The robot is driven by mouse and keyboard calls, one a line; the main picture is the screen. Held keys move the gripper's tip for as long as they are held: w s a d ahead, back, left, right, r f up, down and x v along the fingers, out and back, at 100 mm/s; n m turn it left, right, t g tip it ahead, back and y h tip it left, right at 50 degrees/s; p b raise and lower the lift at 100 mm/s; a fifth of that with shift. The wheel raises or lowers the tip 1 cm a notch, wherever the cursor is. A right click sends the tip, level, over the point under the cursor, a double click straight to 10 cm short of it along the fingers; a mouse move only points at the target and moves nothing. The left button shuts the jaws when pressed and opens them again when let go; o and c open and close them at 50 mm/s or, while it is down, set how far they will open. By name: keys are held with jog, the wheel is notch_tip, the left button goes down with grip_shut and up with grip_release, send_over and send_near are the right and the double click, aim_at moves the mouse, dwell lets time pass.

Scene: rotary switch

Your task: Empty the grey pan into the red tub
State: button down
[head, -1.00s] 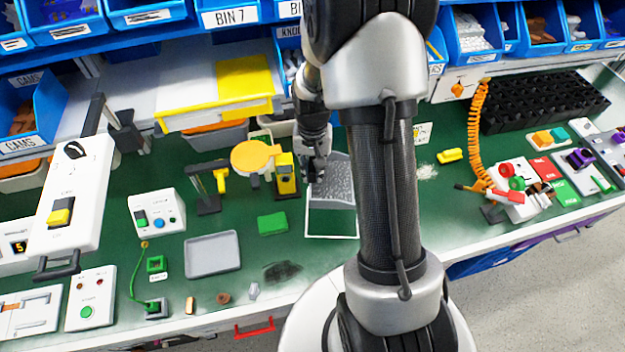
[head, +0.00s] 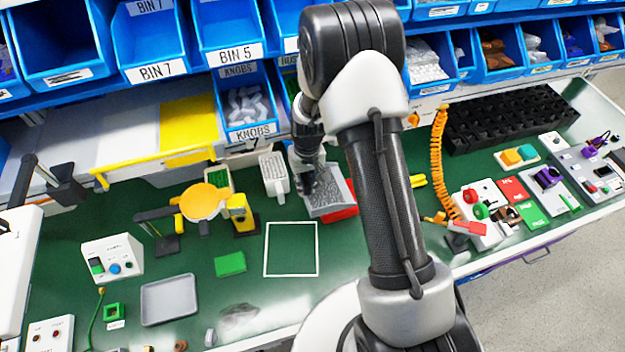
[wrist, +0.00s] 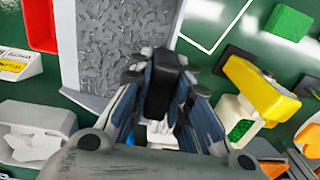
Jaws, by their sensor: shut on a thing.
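The grey pan (head: 334,186) is in my gripper (head: 312,186), with a layer of small grey metal pieces lying in it. In the wrist view my gripper (wrist: 165,85) is shut on the pan's dark handle, and the pan (wrist: 120,35) extends ahead of the fingers, with pieces across its floor. The red tub (head: 343,214) shows partly below and beside the pan, which hides the rest. In the wrist view the red tub (wrist: 40,25) shows at the upper left, beyond the pan's left edge. I cannot tell exactly how far the pan is tilted.
A white outlined square (head: 292,248) on the green bench is bare. A white container (head: 275,176) and a yellow-and-black device (head: 240,213) stand left of the pan. An orange coiled cord (head: 440,165) hangs to the right. Blue bins (head: 238,105) line the shelf above.

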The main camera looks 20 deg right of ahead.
jog(key=shift+d+f+y+b, duration=0.3)
jog(key=shift+y+b, duration=0.2)
jog(key=shift+b, duration=0.55)
jog(key=shift+d+f+y+b, duration=0.1)
jog(key=shift+d+y+b, duration=0.35)
jog(key=shift+b, duration=0.55)
jog(key=shift+d+r+y+b, duration=0.3)
jog(key=shift+d+y+b, duration=0.45)
jog(key=shift+b, duration=0.4)
jog(key=shift+d+r+y+b, duration=0.25)
jog(key=shift+r+y+b, duration=0.1)
jog(key=shift+y, duration=0.25)
jog(key=shift+d, duration=0.1)
jog(key=shift+d+r+y+b, duration=0.3)
jog(key=shift+d+r+y, duration=0.1)
jog(key=shift+d+y, duration=0.1)
jog(key=shift+d+r+y, duration=0.4)
jog(key=shift+d+y, duration=0.1)
